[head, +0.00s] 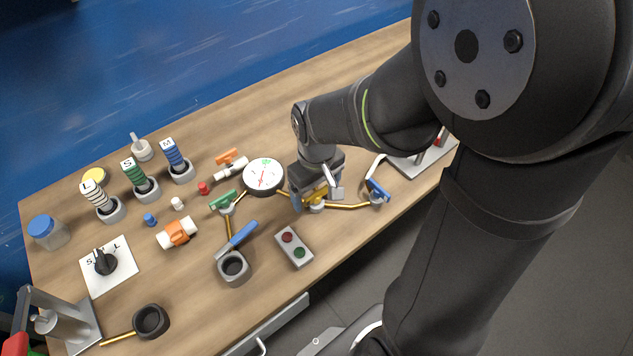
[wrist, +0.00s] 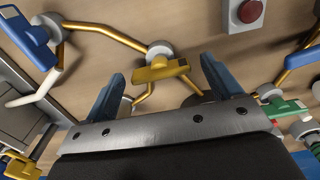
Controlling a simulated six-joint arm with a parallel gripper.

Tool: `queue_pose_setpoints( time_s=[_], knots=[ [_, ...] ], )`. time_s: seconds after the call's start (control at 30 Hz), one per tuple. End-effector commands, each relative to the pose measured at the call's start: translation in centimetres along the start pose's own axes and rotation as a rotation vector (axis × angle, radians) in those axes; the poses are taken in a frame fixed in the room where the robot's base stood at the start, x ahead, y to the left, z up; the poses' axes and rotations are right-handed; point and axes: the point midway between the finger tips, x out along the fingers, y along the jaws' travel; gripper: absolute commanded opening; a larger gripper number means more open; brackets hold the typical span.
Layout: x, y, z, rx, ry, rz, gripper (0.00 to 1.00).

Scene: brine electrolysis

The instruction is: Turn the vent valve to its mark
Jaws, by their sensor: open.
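I cannot tell from any label which valve is the vent valve. A valve with a yellow handle (wrist: 160,71) sits on brass pipes, in the middle of the wrist view. In the head view the yellow handle (head: 317,193) is partly hidden by my gripper (head: 312,198). My gripper (wrist: 162,70) is open, its blue fingers on either side of the yellow handle with gaps, not closed on it. A blue-handled valve (head: 377,190) stands to the right on the same pipe, and a green-handled valve (head: 223,200) to the left. No mark can be made out.
A dial gauge (head: 263,177) stands left of my gripper. A button box (head: 294,248) with red and green buttons lies nearer the front edge.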

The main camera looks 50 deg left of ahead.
Motion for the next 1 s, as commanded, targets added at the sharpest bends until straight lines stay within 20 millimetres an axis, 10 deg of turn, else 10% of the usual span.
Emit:
queue_pose_setpoints(
  time_s=[1.0],
  knots=[
    [-17.2,0.0,0.0,0.0,0.002,0.0,0.84]
  ],
)
